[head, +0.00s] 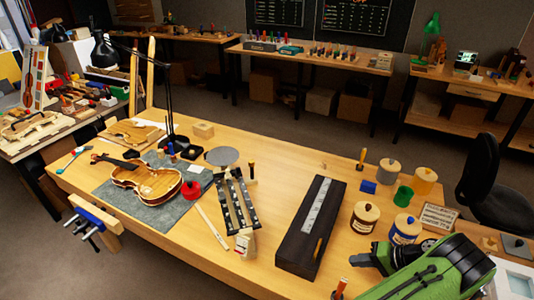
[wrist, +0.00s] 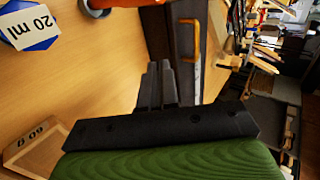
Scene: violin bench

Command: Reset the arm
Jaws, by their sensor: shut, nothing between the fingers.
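My gripper (head: 362,260) is at the lower right of the head view, at the end of my green and black arm. It is over the right part of the wooden bench (head: 180,245), close to a long dark box (head: 292,245) on its left. In the wrist view its dark fingers (wrist: 160,68) are together, shut with nothing between them. Behind the fingers the wrist view shows a dark box side with an orange handle (wrist: 190,40). How high the gripper is above the bench I cannot tell.
Lidded jars (head: 364,217) and a green cup (head: 403,196) stand just beyond my gripper. A violin (head: 145,182) lies on a grey mat at the left, near a black lamp. A black chair (head: 484,180) stands at the right.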

